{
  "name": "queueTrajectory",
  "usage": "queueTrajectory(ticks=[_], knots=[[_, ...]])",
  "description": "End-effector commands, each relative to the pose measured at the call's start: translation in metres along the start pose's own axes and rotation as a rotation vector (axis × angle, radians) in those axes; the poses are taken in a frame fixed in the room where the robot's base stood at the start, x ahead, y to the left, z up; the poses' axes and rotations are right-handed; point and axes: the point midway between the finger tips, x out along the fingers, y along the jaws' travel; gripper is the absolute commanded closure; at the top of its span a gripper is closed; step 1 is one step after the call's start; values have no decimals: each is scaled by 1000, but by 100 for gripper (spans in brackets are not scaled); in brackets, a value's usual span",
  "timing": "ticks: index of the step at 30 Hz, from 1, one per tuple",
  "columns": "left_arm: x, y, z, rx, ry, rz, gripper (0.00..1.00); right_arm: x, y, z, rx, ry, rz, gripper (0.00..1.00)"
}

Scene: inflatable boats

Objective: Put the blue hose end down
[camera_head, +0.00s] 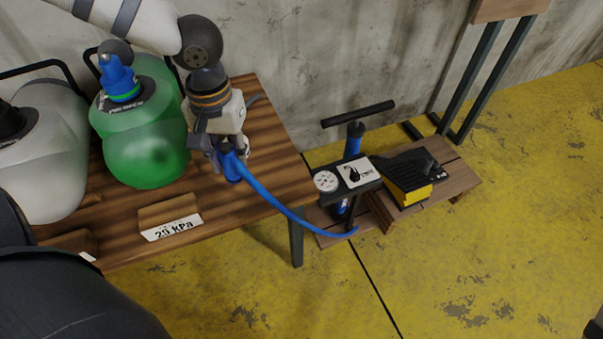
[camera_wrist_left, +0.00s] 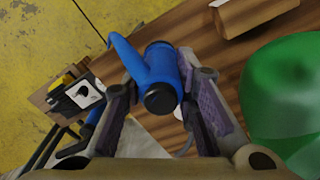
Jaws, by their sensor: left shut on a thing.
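My left gripper (camera_head: 229,158) is shut on the blue hose end (camera_head: 233,168), over the right part of the wooden table (camera_head: 264,150). In the left wrist view the hose end (camera_wrist_left: 160,70) sits between the two finger pads (camera_wrist_left: 160,92). I cannot tell whether it touches the table top. The blue hose (camera_head: 285,206) runs from it over the table's edge, down toward the pump (camera_head: 352,150) with a round gauge (camera_head: 326,181). My right gripper is not in view.
A green inflated boat (camera_head: 145,145) with a blue fitting (camera_head: 118,76) on top stands left of the gripper. A white one (camera_head: 45,150) is farther left. A yellow and black foot pump (camera_head: 408,184) sits on a low wooden platform (camera_head: 455,180).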

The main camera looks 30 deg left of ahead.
Motion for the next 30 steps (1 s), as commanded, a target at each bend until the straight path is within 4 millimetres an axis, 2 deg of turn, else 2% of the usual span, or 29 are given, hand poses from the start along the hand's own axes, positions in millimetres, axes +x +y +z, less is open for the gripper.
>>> queueTrajectory(ticks=[2,9,12,15,20,26,30], knots=[[12,5,-10,0,-10,-6,100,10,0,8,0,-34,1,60],[53,45,-73,-1,-15,-10,100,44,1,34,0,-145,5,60],[76,56,-91,1,-14,-9,100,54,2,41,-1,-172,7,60],[91,64,-104,1,-9,-5,100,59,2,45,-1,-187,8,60],[101,71,-115,0,-5,-2,100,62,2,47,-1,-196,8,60],[131,72,-117,1,-4,-3,100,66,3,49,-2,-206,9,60],[130,72,-118,0,1,1,100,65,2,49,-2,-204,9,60]])
